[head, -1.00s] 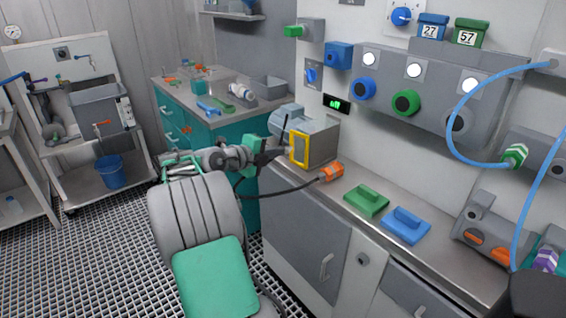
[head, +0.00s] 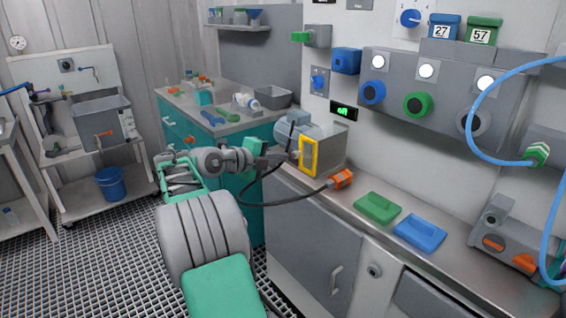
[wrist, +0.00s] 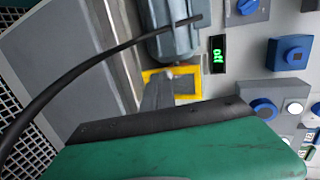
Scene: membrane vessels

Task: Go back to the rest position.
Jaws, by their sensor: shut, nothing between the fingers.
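My gripper (head: 290,156) is at the end of my outstretched arm, in the middle of the head view. Its fingers are shut and empty. In this view they are close to the yellow frame (head: 308,157) on a grey box on the counter; I cannot tell whether they touch it. In the wrist view the green and black gripper body fills the bottom, with the yellow frame (wrist: 190,70) just beyond it.
The counter (head: 340,205) holds an orange plug (head: 341,179) on a dark cable, a green block (head: 377,207) and a blue block (head: 420,233). A wall panel with knobs is above. A teal cabinet (head: 231,178) stands behind my arm. Open grid floor (head: 95,245) lies to the left.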

